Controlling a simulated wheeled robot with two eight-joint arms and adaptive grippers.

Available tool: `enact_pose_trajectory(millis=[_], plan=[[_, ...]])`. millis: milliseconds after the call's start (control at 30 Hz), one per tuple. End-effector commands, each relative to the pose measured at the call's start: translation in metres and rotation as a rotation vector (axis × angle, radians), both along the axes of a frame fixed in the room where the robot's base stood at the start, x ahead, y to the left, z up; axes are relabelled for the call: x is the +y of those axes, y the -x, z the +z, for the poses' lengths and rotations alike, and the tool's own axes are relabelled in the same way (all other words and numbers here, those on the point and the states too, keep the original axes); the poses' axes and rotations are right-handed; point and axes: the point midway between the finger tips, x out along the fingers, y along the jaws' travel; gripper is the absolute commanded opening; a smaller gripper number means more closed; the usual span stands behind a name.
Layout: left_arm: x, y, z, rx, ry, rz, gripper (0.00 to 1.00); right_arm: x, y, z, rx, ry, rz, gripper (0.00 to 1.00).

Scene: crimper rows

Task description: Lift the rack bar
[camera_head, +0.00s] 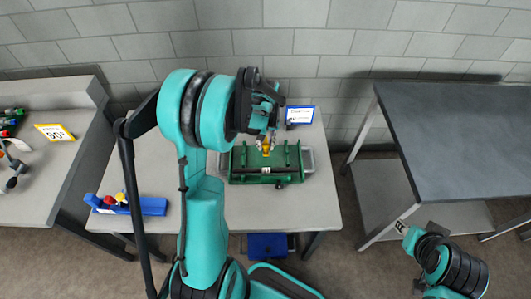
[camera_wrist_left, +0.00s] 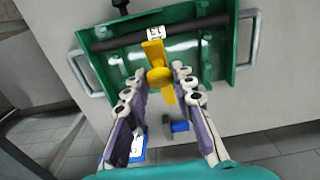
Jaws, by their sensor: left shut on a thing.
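A green rack tray (camera_head: 236,165) with grey side handles stands on the middle table. A dark bar (camera_head: 262,170) runs along it; in the left wrist view the bar (camera_wrist_left: 200,27) crosses the tray (camera_wrist_left: 95,62) and carries a white "13" tag. A yellow handle piece (camera_wrist_left: 159,76) stands at the middle of the bar. My left gripper (camera_head: 267,143) reaches down over the tray. In the left wrist view its two fingers (camera_wrist_left: 158,80) are shut on the yellow handle.
A blue block with coloured knobs (camera_head: 140,205) lies at the table's left. A small white sign (camera_head: 299,114) stands behind the tray. A side bench (camera_head: 50,170) is at left, a dark-topped table (camera_head: 460,135) at right. A blue box (camera_head: 267,246) is below the front edge.

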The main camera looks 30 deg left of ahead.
Motion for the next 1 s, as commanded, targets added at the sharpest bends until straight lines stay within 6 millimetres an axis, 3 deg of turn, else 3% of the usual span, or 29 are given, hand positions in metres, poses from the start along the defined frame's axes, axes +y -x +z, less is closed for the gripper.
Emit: enact_pose_trajectory(millis=[1000], plan=[[0.03, -0.048, 0.036, -0.001, -0.001, 0.001, 0.11, 0.0, 0.0, 0.021, 0.0, 0.0, 0.0, 0.33]])
